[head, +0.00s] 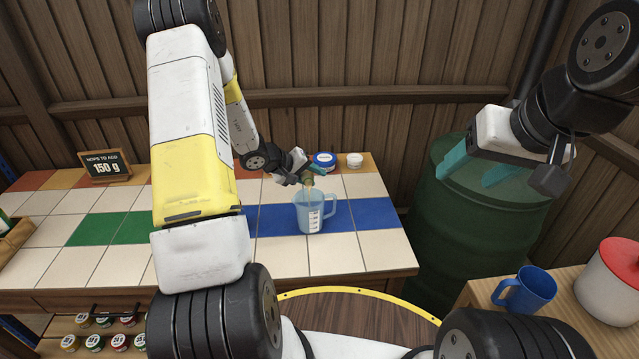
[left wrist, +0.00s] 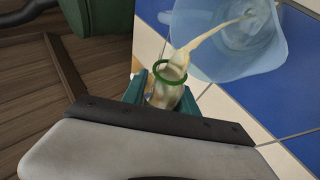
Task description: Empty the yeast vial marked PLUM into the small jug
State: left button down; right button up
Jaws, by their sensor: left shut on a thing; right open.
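My left gripper (head: 303,179) is shut on a small clear vial (left wrist: 168,92) with a green ring at its mouth. The vial is tilted over the small jug (head: 309,215), a translucent blue measuring jug standing upright on the tiled counter. In the left wrist view a pale, cream stream runs from the vial's mouth into the jug (left wrist: 222,45). Some cloudy liquid shows inside the vial. No PLUM marking is readable on it. My right gripper (head: 468,177) is open and empty, high in front of the green barrel, well away from the jug.
A blue-lidded tub (head: 324,161) and a white-lidded jar (head: 354,160) stand behind the jug. A green barrel (head: 470,225) is right of the counter. A blue mug (head: 527,290) and a red-lidded pot (head: 612,285) stand front right.

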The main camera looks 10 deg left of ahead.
pick_arm(q)
jog(key=shift+w+a+r+t, duration=0.1)
jog(key=shift+w+r+t, duration=0.2)
jog(key=shift+t, duration=0.2)
jog(key=shift+r+m+t+p, duration=0.4)
jog(key=shift+r+m, duration=0.05)
jog(key=shift+m, duration=0.05)
dwell(0.7)
jog(key=shift+s+r+t, duration=0.1)
jog(key=shift+t, duration=0.2)
